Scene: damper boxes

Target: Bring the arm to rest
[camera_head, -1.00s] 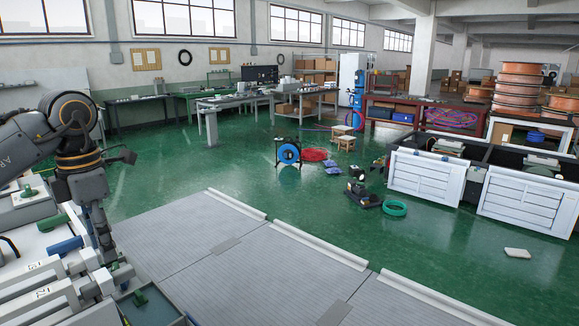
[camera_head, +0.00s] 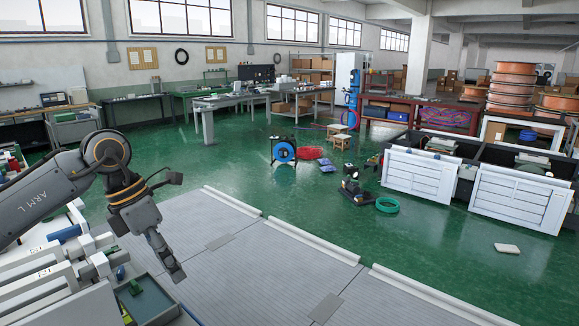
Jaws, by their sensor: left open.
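My left arm (camera_head: 50,195) comes in from the left edge of the head view. Its gripper (camera_head: 176,272) points down and hangs over the near edge of the grey matting, just right of the bench with the white boxes. The jaws are open and I see nothing held in them. My right arm and right gripper are not in view.
White damper boxes (camera_head: 35,270) and a dark tray (camera_head: 152,300) with a green part (camera_head: 134,287) lie on the bench, close by my left gripper. Grey matting (camera_head: 260,270) spreads to the right, clear. White louvred panels (camera_head: 430,183) stand further right.

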